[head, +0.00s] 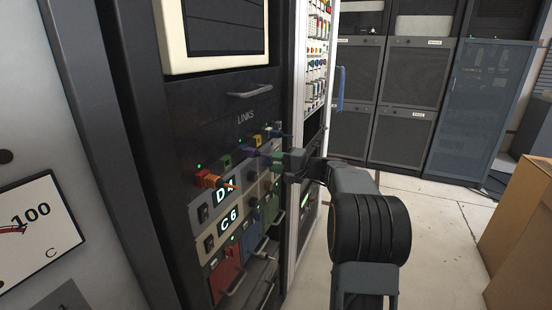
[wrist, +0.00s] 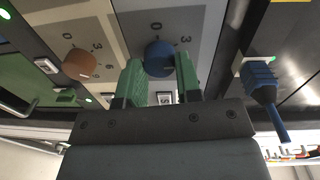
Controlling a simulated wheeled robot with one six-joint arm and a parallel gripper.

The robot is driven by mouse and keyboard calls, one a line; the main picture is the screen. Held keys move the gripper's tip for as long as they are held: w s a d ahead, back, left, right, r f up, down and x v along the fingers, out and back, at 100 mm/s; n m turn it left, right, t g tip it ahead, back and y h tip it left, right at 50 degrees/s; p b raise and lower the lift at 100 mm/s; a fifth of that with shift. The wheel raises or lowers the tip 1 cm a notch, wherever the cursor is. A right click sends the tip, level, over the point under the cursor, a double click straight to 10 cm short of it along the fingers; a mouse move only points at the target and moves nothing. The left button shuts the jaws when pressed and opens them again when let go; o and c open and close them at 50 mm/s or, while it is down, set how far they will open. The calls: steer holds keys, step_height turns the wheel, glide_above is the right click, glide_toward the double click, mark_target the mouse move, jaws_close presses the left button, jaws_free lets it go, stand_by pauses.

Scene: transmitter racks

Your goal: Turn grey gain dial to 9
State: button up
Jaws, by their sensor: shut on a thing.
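A round blue dial (wrist: 160,58) sits on a grey panel strip (wrist: 203,20) in the wrist view, with pale scale figures such as 0 and 3 beside it. My gripper (wrist: 159,72) has its two green fingers on either side of this dial and is shut on it. I cannot make out a pointer or which figure the dial is set to. In the head view my gripper (head: 283,160) is at the front of the rack, and the fingers and arm hide the dial there.
An orange-brown dial (wrist: 80,64) on a beige strip is left of my gripper in the wrist view. A blue plug (wrist: 259,82) sticks out on the right. In the head view, an orange plug (head: 208,178) is left of my gripper. Cardboard boxes (head: 520,220) stand right; floor between is clear.

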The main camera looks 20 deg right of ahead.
steer(key=shift+f+m+y+p, duration=0.1)
steer(key=shift+m+y+p, duration=0.2)
steer(key=shift+m+p, duration=4.1)
steer(key=shift+m+y+p, duration=0.3)
steer(key=shift+m+p, duration=3.8)
steer(key=shift+m, duration=0.5)
steer(key=shift+f, duration=0.1)
steer(key=o, duration=0.9)
steer(key=b+v, duration=0.1)
steer(key=v, duration=1.2)
steer(key=shift+s+d, duration=0.2)
steer(key=shift+d, duration=0.15)
